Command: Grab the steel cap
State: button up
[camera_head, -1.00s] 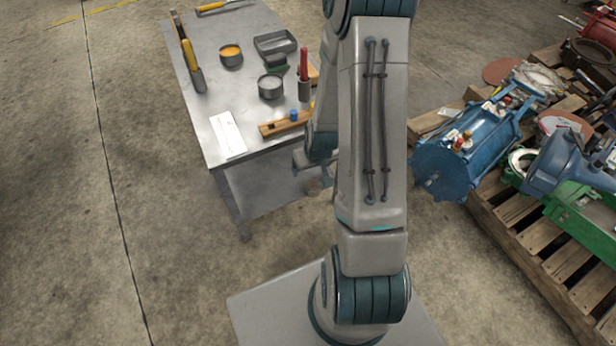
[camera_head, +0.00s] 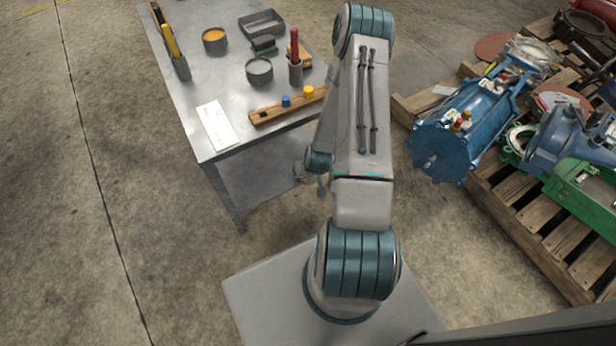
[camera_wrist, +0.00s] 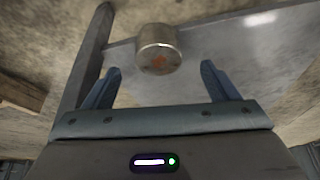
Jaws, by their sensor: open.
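A short steel cylinder, which looks like the steel cap (camera_wrist: 157,48), shows in the wrist view with a reddish mark on its facing side. It lies ahead of my gripper (camera_wrist: 161,82), roughly centred between the two blue fingers and beyond their tips. The fingers are apart and nothing is between them. The cap seems to be on or in front of a grey metal surface; its exact support is unclear. In the head view my arm reaches down beside the workbench's near right side, and I cannot clearly make out the cap there.
The workbench (camera_head: 188,115) holds grey cups, a tray (camera_head: 262,24), a wooden rack (camera_head: 270,114) with blue and yellow pegs, and a white card (camera_head: 216,125). A pallet (camera_head: 565,240) with blue and green machinery stands at right. Floor at left is clear.

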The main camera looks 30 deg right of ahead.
jog(key=b+x, duration=0.3)
jog(key=x, duration=0.3)
jog(key=shift+w+d+f, duration=0.1)
jog(key=shift+w+d, duration=0.1)
jog(key=shift+w, duration=0.1)
jog(key=c, duration=1.3)
